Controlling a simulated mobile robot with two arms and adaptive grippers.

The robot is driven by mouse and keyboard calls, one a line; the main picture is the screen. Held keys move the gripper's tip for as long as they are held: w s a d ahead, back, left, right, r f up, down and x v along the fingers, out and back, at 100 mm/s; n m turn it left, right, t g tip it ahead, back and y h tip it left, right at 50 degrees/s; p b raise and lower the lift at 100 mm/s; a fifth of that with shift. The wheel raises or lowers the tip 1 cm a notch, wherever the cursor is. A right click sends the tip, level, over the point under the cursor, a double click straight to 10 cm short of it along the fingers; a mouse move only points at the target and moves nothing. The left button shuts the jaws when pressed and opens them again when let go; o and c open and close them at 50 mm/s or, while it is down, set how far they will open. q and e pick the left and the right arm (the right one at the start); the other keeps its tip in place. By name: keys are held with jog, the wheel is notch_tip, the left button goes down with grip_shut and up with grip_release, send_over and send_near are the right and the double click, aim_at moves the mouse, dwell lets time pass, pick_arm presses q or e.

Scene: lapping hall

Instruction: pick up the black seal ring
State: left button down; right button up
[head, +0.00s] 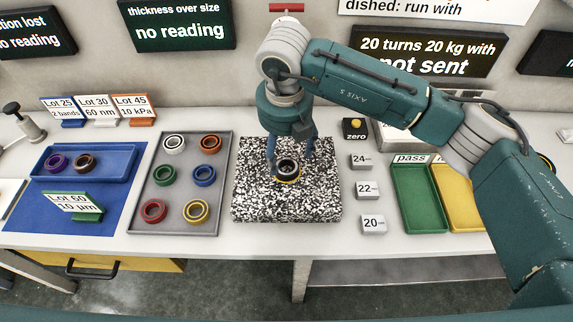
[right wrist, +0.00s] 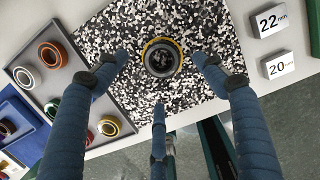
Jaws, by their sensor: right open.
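The black seal ring (head: 288,166) sits on the black-and-white speckled plate (head: 246,208) in the middle of the bench. A yellow rim shows around its lower edge; I cannot tell whether that is a separate piece. My left gripper is not in view.
A grey tray (head: 180,190) with several coloured rings stands left of the plate. A blue tray (head: 115,165) holds a purple and a brown ring. Small marked blocks (head: 369,191) stand close right of the plate, then green (head: 417,205) and yellow (head: 457,205) trays.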

aim_at(287, 170)
jog(key=shift+w+f, duration=0.1)
jog(key=shift+f, duration=0.3)
jog(key=f, duration=0.1)
jog(key=f+p, duration=0.1)
jog(key=f, duration=0.1)
jog(key=f+p, duration=0.1)
jog(key=f, duration=0.1)
jog(key=shift+w+d, duration=0.15)
jog(key=shift+w, duration=0.15)
jog(key=shift+f, duration=0.2)
jog(key=c, duration=1.4)
